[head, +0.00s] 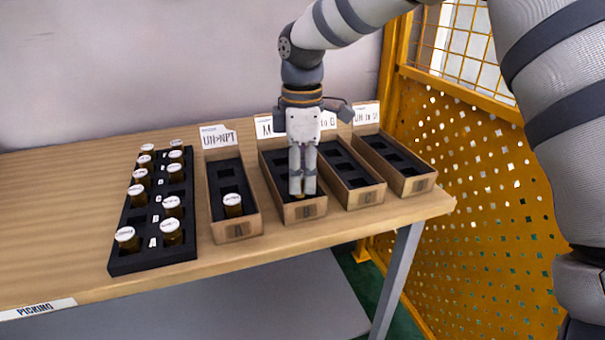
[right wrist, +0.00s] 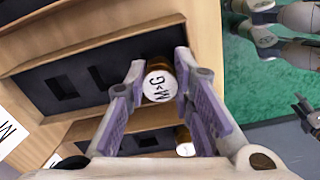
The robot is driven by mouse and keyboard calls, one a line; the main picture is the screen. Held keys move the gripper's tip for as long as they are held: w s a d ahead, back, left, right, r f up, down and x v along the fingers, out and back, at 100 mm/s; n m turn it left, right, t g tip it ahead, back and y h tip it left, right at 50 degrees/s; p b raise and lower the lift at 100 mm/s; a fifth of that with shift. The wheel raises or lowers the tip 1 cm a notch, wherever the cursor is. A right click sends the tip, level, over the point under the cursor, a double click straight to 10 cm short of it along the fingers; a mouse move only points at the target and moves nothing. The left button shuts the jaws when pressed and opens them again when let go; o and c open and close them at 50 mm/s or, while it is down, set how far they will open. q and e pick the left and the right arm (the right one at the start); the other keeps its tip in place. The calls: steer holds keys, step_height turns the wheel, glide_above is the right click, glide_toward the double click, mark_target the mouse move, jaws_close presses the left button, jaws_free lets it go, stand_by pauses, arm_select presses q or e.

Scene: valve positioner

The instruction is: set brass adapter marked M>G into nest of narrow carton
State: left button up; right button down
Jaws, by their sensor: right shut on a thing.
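The brass adapter (right wrist: 158,84) has a white cap marked M>G in the right wrist view. My right gripper (head: 302,190) is shut on it, one finger on each side. In the head view only a sliver of brass shows under the fingertips. The gripper points straight down at the front end of the carton labelled B (head: 306,210), whose card begins with M and is partly hidden by my arm. The adapter is at the front nest there; I cannot tell whether it is seated or just above.
Left of it stands carton A (head: 239,228), card UN>NPT, with one white-capped adapter (head: 232,204) in its front nest. Cartons C (head: 367,195) and D (head: 420,185) stand close on the right. A black tray (head: 150,262) holds several adapters. A yellow mesh fence (head: 470,190) borders the table's right side.

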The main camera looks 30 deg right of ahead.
steer(key=shift+f, duration=0.95)
stand_by(0.3)
steer(key=c, duration=1.3)
jaws_free()
